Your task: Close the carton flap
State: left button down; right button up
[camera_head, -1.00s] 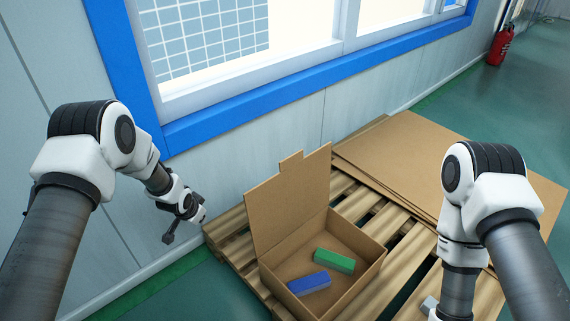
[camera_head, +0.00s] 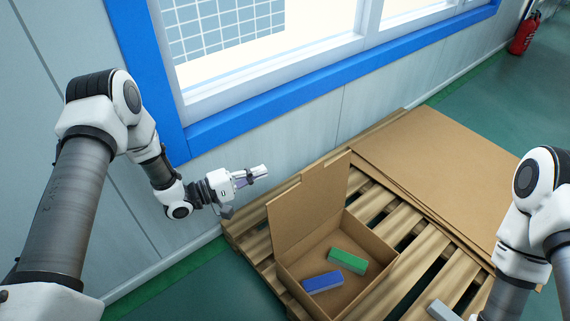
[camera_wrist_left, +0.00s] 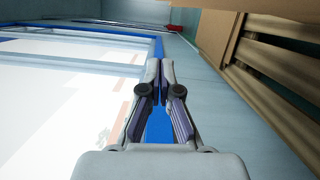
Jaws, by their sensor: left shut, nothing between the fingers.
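The open carton (camera_head: 366,283) stands on the wooden pallet, with a blue block (camera_head: 323,282) and a green block (camera_head: 348,261) inside. Its flap (camera_head: 308,206) stands raised on the carton's left side, with a small tab at its top edge. My left gripper (camera_head: 262,173) is shut and empty, beyond and to the left of the flap's top, apart from it. Its closed fingers (camera_wrist_left: 160,64) also show in the left wrist view, with cardboard at the upper right. My right arm is at the right; a grey part of its gripper (camera_head: 442,311) shows at the bottom edge, its fingers unclear.
The slatted pallet (camera_head: 425,252) carries flat cardboard sheets (camera_head: 435,170) behind and right of the carton. A wall with a blue-framed window (camera_head: 300,104) runs close behind my left gripper. A red fire extinguisher (camera_head: 524,34) stands far right.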

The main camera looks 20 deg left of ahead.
pick_arm(q)
jog(key=w+d+b, duration=0.4)
jog(key=d, duration=0.6)
jog(key=shift+r, duration=0.15)
